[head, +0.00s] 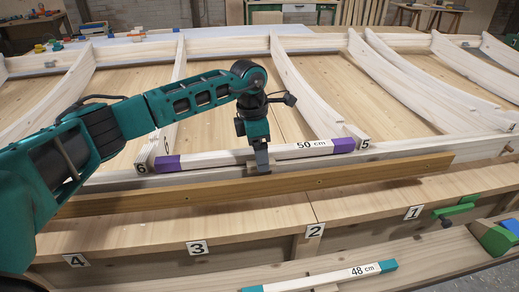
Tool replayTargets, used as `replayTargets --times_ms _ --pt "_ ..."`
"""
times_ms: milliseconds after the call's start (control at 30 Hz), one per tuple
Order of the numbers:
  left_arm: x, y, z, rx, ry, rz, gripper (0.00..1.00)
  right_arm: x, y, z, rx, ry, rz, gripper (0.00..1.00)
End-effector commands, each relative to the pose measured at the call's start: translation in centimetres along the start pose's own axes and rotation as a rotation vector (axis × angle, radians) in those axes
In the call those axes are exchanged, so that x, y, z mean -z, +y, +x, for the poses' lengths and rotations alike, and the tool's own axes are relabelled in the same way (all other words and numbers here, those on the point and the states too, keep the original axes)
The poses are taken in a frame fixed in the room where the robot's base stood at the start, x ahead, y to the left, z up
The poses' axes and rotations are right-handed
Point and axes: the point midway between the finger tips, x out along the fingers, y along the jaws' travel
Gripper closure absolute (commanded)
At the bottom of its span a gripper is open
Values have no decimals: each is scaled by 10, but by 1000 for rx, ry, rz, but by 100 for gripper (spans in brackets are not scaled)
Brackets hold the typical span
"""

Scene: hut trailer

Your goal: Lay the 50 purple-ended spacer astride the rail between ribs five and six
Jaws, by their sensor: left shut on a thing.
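The white spacer (303,150) marked "50 cm" has purple ends and lies level along the near rail (215,177). Its left purple end is close to rib six (146,157), and its right purple end is close to rib five (352,134). My left gripper (262,168) is shut on the spacer near its middle, reaching down from above. The gripper hides part of the spacer. I cannot tell whether the spacer rests on the rail or hangs just above it. My right gripper is out of view.
A brown wooden strip (380,173) runs in front of the rail. A teal-ended "48 cm" spacer (325,278) lies on the lower board at the front. Number tags mark the ledge. A green clamp (460,208) is at the right. Curved ribs stand behind.

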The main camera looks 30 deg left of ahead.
Motion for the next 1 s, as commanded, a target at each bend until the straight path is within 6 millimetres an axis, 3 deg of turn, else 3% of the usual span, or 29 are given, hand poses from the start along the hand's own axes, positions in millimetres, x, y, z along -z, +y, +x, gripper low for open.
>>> replayTargets --times_ms 633,667,867,1000 --pt "1 0 10 0 0 0 75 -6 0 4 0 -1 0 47" --pt "1 0 10 0 0 0 19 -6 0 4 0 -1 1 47" --pt "1 0 10 0 0 0 0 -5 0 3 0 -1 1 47" --pt "1 0 10 0 0 0 0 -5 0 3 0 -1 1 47"
